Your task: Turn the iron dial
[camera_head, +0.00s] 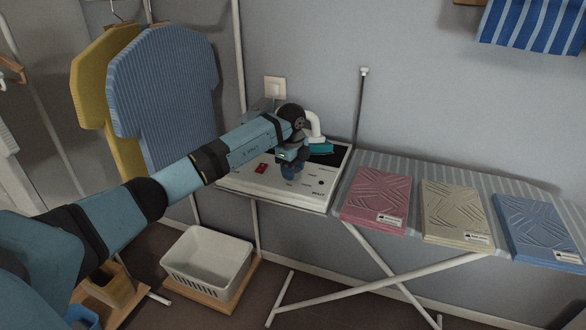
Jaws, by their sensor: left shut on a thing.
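The control station (325,187) is a pale box at the end of the ironing board, with a red switch (261,168) and small marks on its top. A teal iron (320,149) with a white handle (315,125) stands at its back, partly behind my arm. My left gripper (290,172) reaches down onto the middle of the panel and is shut on the dial. The fingers and wrist cover most of the dial, so its pointer and setting cannot be read. My right gripper is not in view.
The striped ironing board (420,169) carries folded red (376,195), beige (452,209) and blue (538,225) cloths to the right. A white basket (207,262) stands low at left. Yellow (90,85) and blue (165,90) shirts hang behind my arm.

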